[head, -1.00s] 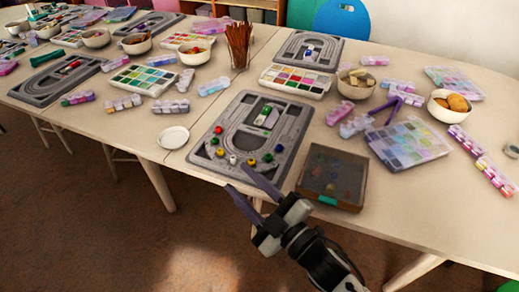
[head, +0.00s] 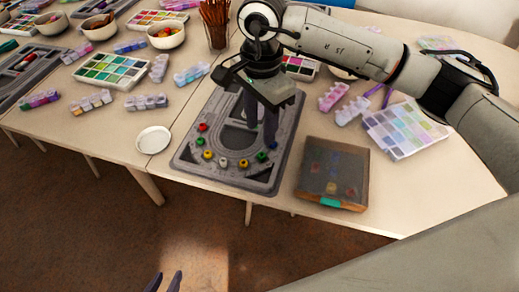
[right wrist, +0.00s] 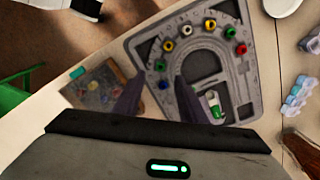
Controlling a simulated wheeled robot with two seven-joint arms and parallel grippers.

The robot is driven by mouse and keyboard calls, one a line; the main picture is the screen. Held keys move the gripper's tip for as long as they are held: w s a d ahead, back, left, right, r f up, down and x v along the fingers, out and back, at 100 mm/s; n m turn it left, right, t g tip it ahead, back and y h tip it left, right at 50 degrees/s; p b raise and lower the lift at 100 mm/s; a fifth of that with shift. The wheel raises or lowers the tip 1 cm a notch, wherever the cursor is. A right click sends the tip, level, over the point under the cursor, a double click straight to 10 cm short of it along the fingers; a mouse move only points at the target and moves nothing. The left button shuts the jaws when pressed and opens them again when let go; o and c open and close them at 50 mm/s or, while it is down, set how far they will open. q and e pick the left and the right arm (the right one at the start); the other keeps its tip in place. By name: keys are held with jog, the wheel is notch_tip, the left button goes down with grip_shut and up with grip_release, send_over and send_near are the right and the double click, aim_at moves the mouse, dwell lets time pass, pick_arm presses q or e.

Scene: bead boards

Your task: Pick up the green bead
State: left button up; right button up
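The grey bead board (head: 182,160) lies on the table, with a curved row of coloured beads near its front edge. One green bead (head: 262,156) sits at the right of the row, beside a blue bead (head: 272,144). Another green bead (head: 200,142) sits at the left, below a red bead (head: 203,127). My right gripper (head: 260,132) is above the board's right half, fingers down, open and empty. In the right wrist view its fingers (right wrist: 158,80) are spread, and a small green and white item (right wrist: 214,106) lies in the board's inner slot. My left gripper (head: 165,284) is open at the bottom edge.
A dark clear-lidded box (head: 325,180) stands right of the board. A white dish (head: 153,139) is to its left. A cup of sticks (head: 215,22) and a paint set (head: 110,70) are behind. Bead cases (head: 405,128) lie at the right. My right forearm hides the back right.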

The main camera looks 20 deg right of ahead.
aim_at(260, 156)
notch_tip(260, 156, down, 4)
jog(key=shift+d+r, duration=0.1)
jog(key=shift+d, duration=0.05)
jog(key=shift+w+f+p, duration=0.1)
jog(key=shift+f+p, duration=0.55)
jog(key=shift+f, duration=2.4)
grip_shut()
